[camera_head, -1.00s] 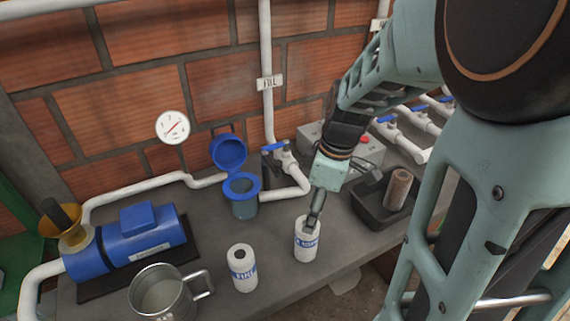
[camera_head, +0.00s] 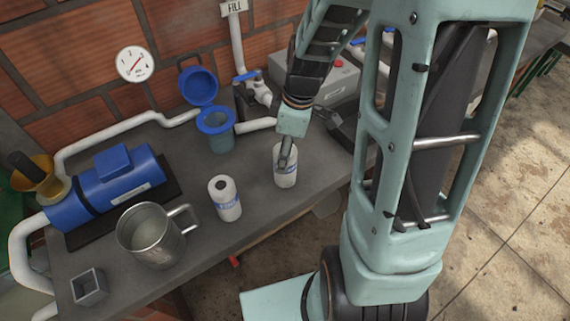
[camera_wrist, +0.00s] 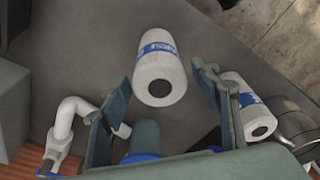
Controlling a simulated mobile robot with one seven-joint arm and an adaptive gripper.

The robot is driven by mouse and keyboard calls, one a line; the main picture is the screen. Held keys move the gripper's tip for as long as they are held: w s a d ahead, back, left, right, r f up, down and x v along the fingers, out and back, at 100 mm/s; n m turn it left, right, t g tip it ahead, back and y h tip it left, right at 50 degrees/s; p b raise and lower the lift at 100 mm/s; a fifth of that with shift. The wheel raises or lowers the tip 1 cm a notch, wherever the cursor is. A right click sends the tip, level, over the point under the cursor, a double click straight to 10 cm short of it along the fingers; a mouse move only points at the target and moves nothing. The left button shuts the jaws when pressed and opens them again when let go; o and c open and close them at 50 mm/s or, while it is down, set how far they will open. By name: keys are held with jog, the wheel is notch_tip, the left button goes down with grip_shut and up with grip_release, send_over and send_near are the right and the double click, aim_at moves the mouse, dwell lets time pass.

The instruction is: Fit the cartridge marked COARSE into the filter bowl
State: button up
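Two white cartridges with blue label bands stand upright on the grey bench. The right one (camera_head: 286,178) is by my gripper (camera_head: 288,150); its label, partly readable in the wrist view (camera_wrist: 160,70), seems to end in "RSE". My open fingers (camera_wrist: 162,78) lie either side of it in the wrist view, with visible gaps. The other cartridge (camera_head: 226,200) stands to its left and also shows in the wrist view (camera_wrist: 250,108). The filter bowl (camera_head: 217,138) is a clear bluish cup with a blue rim, behind the cartridges; its blue lid (camera_head: 199,87) is raised.
A metal mug (camera_head: 150,240) stands left of the cartridges, before a blue pump (camera_head: 105,187). A small square box (camera_head: 88,287) sits at front left. Pipes and a blue-handled valve (camera_head: 252,85) are behind. Bare bench (camera_head: 255,165) lies between bowl and cartridges.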

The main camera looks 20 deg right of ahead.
jog(key=c, duration=1.3)
jog(key=shift+r, duration=0.15)
